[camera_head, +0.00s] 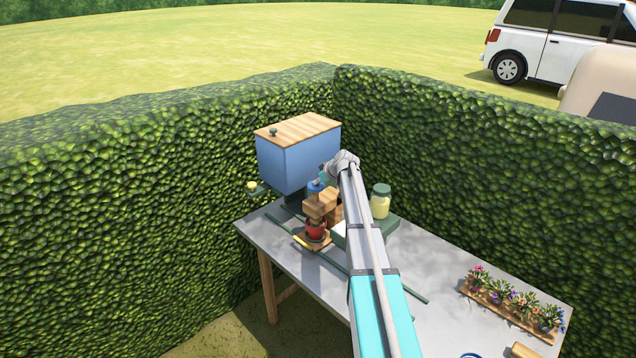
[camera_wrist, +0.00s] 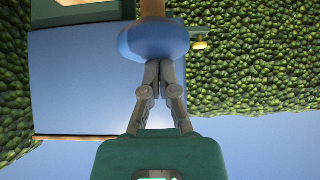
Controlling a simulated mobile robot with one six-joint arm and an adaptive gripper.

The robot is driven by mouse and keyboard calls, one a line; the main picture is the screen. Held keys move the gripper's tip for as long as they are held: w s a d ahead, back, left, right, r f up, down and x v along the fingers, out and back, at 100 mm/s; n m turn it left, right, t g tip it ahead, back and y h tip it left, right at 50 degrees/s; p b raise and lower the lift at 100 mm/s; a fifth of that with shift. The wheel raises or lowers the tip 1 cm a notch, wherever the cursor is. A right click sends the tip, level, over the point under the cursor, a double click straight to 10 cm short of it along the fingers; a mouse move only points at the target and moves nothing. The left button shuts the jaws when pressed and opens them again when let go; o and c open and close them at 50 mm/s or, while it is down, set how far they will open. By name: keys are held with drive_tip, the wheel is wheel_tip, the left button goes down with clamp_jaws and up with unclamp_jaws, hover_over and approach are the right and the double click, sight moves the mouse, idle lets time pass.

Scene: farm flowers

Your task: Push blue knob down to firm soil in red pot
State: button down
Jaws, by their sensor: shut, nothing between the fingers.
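The blue knob (camera_head: 315,187) sits on top of a wooden press block (camera_head: 321,205). The red pot (camera_head: 316,233) stands below the block on a small wooden base. Soil inside the pot is too small to make out. My gripper (camera_head: 323,179) is at the knob, its fingers largely hidden by my wrist in the head view. In the wrist view the knob (camera_wrist: 153,40) is large, on a wooden post (camera_wrist: 152,9). My gripper (camera_wrist: 160,68) is shut and empty, fingertips at the knob's edge; I cannot tell whether they touch it.
A blue bin (camera_head: 300,160) with a wooden lid stands behind the press. A jar (camera_head: 380,201) stands on a green box right of my arm. Potted flowers (camera_head: 511,301) line the right of the grey table (camera_head: 440,270). Green rails flank the pot. Hedges enclose the back.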

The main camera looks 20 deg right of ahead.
drive_tip(key=shift+r+p, duration=0.35)
drive_tip(key=shift+r, duration=0.3)
drive_tip(key=p+v, duration=0.6)
drive_tip(key=v, duration=0.4)
drive_tip(key=shift+f+p, duration=0.15)
drive_tip(key=shift+p, duration=0.2)
drive_tip(key=shift+s, duration=0.1)
drive_tip(key=s+a+f+g+b, duration=0.2)
drive_tip(key=s+a+f, duration=0.1)
drive_tip(key=s+a, duration=0.3)
drive_tip(key=s+a+f+m+g+b, duration=0.1)
drive_tip(key=s+a+f+b, duration=0.2)
drive_tip(key=a, duration=0.4)
drive_tip(key=s+a+f+g+b, duration=0.1)
drive_tip(key=s+a+f+g, duration=0.1)
drive_tip(key=s+a+f, duration=0.35)
drive_tip(key=s+a+f+m+g+h+b, duration=0.1)
drive_tip(key=s+a+f+b, duration=0.1)
drive_tip(key=s+a, duration=0.4)
drive_tip(key=s+a+f+m+g+h+b, duration=0.2)
drive_tip(key=s+a, duration=0.4)
drive_tip(key=s, duration=0.7)
drive_tip(key=shift+f+b, duration=0.35)
